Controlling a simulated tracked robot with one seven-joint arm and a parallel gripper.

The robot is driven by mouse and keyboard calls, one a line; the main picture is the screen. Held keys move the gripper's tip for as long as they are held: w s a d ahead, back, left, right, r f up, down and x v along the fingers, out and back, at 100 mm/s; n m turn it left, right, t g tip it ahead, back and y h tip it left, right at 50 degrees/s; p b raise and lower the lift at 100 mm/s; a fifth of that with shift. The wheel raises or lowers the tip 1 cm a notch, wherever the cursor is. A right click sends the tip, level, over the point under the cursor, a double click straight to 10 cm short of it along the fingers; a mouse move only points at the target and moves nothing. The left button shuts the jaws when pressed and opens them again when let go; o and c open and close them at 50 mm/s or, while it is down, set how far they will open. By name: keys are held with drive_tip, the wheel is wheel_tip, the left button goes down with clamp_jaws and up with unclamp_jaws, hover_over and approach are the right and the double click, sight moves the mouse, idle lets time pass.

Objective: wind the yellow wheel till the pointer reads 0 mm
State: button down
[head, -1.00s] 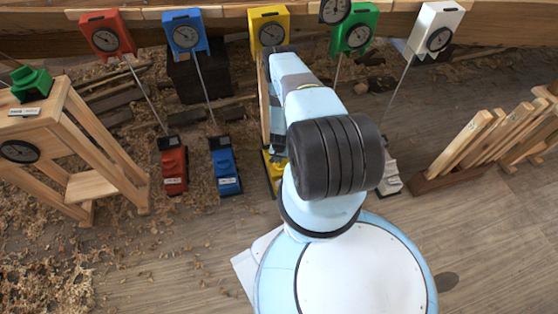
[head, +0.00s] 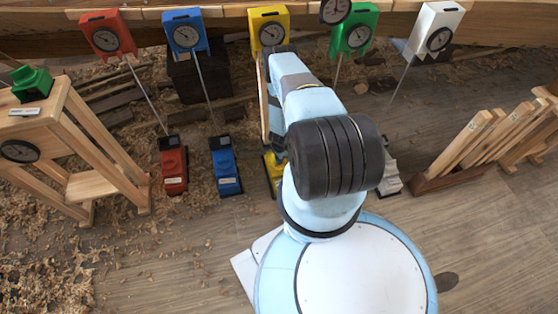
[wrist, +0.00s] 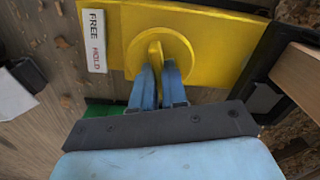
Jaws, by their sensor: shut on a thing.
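The yellow jack (head: 271,172) stands on the floor, mostly hidden behind my arm in the head view. In the wrist view its yellow wheel (wrist: 135,50) lies on the yellow body (wrist: 215,40). My gripper (wrist: 160,72) is shut on the raised yellow grip of the wheel, with blue fingers on both sides of it. A white label reading FREE and HOLD (wrist: 95,40) sits left of the wheel. The yellow gauge box (head: 269,28) with a round dial (head: 271,34) is at the hull above; its pointer reading is too small to tell.
Red (head: 173,170) and blue (head: 226,170) jacks stand to the left, and a white one (head: 391,178) to the right. A wooden stand (head: 75,140) is at the left, a wooden rack (head: 470,150) at the right. Open floor lies in front, partly strewn with shavings.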

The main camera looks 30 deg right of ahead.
drive_tip(key=shift+a+m, duration=0.15)
drive_tip(key=shift+m, duration=0.55)
drive_tip(key=c, duration=1.2)
unclamp_jaws()
drive_tip(key=shift+o, duration=0.2)
drive_tip(key=shift+r, duration=0.1)
wheel_tip(320, 180, up, 14)
drive_tip(key=shift+f, duration=0.2)
